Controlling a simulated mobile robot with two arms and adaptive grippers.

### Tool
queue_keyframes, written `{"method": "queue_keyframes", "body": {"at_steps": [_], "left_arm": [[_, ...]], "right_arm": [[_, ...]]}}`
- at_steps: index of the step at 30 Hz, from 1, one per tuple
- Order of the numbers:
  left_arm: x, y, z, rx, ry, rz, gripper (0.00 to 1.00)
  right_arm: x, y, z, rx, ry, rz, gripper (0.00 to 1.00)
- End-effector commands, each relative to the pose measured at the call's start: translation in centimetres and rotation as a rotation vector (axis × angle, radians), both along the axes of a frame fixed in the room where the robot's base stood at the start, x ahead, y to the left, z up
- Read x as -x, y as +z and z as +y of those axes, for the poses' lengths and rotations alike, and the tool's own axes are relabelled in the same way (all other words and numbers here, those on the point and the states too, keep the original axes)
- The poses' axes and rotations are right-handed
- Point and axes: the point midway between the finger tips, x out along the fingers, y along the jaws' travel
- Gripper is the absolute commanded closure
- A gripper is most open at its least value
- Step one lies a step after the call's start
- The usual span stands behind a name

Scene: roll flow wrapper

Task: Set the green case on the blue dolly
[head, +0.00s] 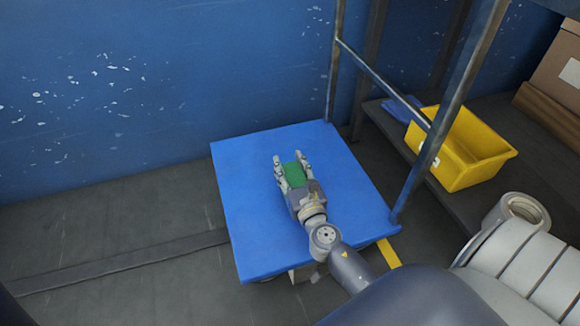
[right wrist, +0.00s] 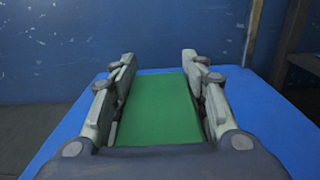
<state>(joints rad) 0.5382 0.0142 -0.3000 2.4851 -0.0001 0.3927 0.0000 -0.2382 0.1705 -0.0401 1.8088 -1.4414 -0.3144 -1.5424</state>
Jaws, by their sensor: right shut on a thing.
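The green case (head: 294,175) is over the middle of the blue dolly (head: 250,220) in the head view. My right gripper (head: 292,162) is shut on it, one finger along each side. In the right wrist view the green case (right wrist: 160,108) fills the space between the two fingers of my right gripper (right wrist: 158,75), with the blue dolly (right wrist: 268,110) spreading out beyond it. I cannot tell whether the case rests on the dolly or is held just above it. My left gripper is not in view.
A blue upright frame (head: 445,115) stands at the dolly's right side. Beyond it, a dark shelf (head: 480,195) carries a yellow bin (head: 462,150) and cardboard boxes (head: 562,70). A scuffed blue wall (head: 150,80) is behind. The dolly top around the case is clear.

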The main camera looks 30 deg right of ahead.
Motion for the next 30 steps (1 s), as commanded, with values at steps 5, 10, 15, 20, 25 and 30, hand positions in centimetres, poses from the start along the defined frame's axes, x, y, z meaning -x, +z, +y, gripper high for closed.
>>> {"method": "queue_keyframes", "body": {"at_steps": [5, 10, 15, 20, 25, 30], "left_arm": [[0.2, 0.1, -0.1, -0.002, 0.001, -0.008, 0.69], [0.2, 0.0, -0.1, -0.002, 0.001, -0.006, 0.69], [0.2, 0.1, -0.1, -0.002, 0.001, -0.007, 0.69], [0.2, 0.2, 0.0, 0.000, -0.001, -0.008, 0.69], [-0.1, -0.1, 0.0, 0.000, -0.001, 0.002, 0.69], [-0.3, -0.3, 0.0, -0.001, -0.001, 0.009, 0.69]], "right_arm": [[0.0, -0.3, 0.0, 0.000, 0.000, 0.000, 0.44], [0.0, -0.3, 0.0, 0.000, 0.000, 0.000, 0.40], [0.0, -0.2, 0.0, 0.000, 0.000, 0.000, 0.40], [0.4, 0.0, 0.1, 0.000, 0.000, 0.002, 0.40], [3.1, -0.1, 0.8, 0.000, 0.002, 0.004, 0.40], [6.5, -0.1, 1.6, 0.000, 0.001, 0.004, 0.40]]}}
